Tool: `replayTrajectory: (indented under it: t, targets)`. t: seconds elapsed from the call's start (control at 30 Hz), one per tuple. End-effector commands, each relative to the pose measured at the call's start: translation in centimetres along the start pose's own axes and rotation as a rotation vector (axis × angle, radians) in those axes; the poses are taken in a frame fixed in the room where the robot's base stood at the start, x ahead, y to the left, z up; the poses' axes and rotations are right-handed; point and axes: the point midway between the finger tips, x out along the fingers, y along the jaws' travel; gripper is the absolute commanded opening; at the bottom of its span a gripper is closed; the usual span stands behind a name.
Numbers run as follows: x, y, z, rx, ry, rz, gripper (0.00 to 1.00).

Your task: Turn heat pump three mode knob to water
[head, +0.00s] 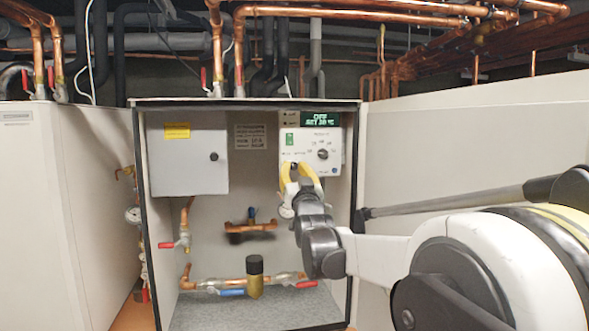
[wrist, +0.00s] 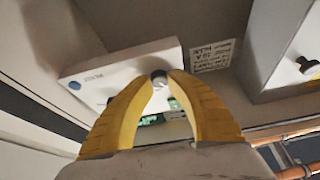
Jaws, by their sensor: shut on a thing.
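The control panel (head: 331,172) is a white box at the upper right inside the open cabinet. Its green display (head: 319,118) reads OFF and SET with a temperature. A dark knob (head: 323,154) sits on its right half. My gripper (head: 294,168) has yellow fingers and reaches up to the panel's lower left. In the wrist view, the fingertips (wrist: 160,80) are closed around a small grey-black knob (wrist: 159,76) on the panel. Its pointer and much of the marking around it are hidden by the fingers.
A grey box (head: 190,160) with a yellow label hangs left of the panel. Copper pipes with red and blue valve handles (head: 232,292) run below. The cabinet's right edge (head: 356,170) is close to my arm. White cabinets flank both sides.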

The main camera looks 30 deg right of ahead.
Motion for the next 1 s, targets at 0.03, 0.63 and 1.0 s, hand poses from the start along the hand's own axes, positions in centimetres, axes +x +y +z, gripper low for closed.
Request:
replayTrajectory:
  t: [0.03,0.63,1.0]
  targets:
    - [0.01,-0.02,-0.02,0.004,0.001,0.001,0.00]
    - [0.02,-0.18,-0.05,0.335,0.001,0.138,0.00]
    - [0.08,-0.21,-0.20,0.654,0.001,0.271,0.00]
